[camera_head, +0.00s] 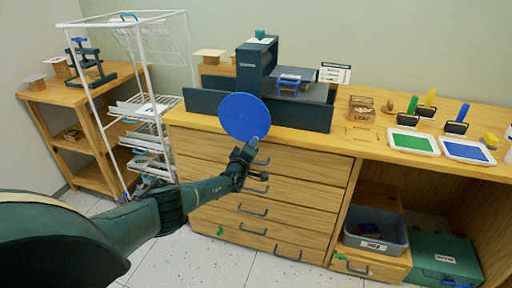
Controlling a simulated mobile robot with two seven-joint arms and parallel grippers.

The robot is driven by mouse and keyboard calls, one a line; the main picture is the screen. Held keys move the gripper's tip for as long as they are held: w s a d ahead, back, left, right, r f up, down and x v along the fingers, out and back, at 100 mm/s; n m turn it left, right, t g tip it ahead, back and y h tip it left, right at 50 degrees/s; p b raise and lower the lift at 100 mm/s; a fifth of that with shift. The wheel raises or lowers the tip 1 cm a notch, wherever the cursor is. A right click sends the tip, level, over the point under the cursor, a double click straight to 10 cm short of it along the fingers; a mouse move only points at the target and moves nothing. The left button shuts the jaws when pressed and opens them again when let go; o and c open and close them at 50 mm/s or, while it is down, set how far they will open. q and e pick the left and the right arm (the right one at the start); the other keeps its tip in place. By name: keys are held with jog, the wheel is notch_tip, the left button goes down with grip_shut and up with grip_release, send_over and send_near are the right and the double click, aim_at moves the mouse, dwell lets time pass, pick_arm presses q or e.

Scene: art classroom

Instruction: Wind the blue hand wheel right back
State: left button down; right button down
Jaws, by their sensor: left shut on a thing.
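The blue hand wheel (243,115) is a round blue disc on the front of a dark press (250,68) that stands on the wooden counter. A pale handle knob shows at its lower right edge. My left gripper (257,143) is at that lower right edge, shut on the handle of the wheel. The gripper fingers partly hide the handle. My right gripper is not in view.
Wooden drawers (270,188) with dark handles lie below the counter. A white wire rack (150,110) stands to the left. A green tray (412,142), a blue tray (467,151) and rollers lie on the counter at right. The floor in front is clear.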

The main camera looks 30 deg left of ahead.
pick_arm(q)
jog(key=shift+s+a+f+m+b, duration=0.1)
jog(key=shift+a+f+m+b, duration=0.1)
jog(key=shift+a, duration=0.25)
jog(key=shift+s+a+f+m+b, duration=0.1)
jog(key=shift+a+b, duration=0.05)
jog(key=shift+a, duration=0.3)
jog(key=shift+a, duration=0.15)
jog(key=c, duration=1.6)
grip_release()
jog(key=o, duration=0.3)
jog(key=shift+f, duration=0.1)
jog(key=shift+o, duration=0.2)
jog(key=shift+d, duration=0.2)
